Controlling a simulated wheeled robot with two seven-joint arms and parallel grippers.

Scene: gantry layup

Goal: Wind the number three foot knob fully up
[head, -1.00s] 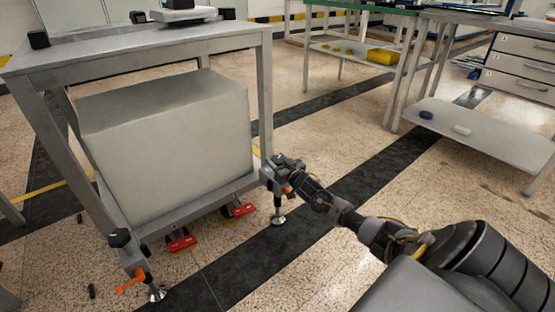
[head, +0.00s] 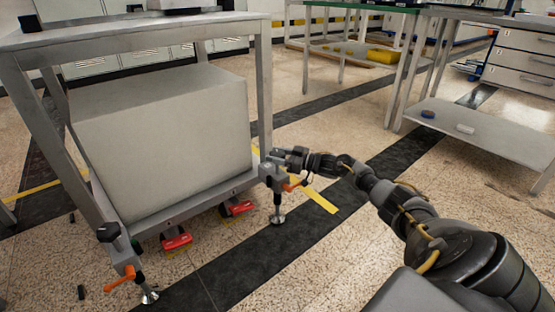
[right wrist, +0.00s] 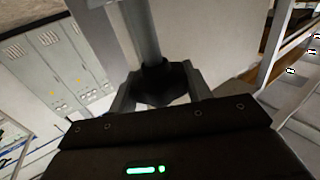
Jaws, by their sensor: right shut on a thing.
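The grey steel stand (head: 130,40) holds a big pale block (head: 160,130) on its lower frame. My right gripper (head: 277,157) is at the stand's near right leg, just above the lower corner. In the right wrist view its two fingers (right wrist: 158,88) are shut on a black foot knob (right wrist: 158,75) below a grey upright rod. The knob is mostly hidden by the gripper in the head view. Below it are an orange lever (head: 292,184) and a levelling foot (head: 277,217) on the floor. I cannot read any foot number. My left gripper is not in view.
Another black knob (head: 108,232), orange lever (head: 120,278) and foot (head: 150,296) are at the near left leg. Two red castors (head: 176,238) are under the stand. A workbench with a lower shelf (head: 470,135) stands at right. The floor between is clear.

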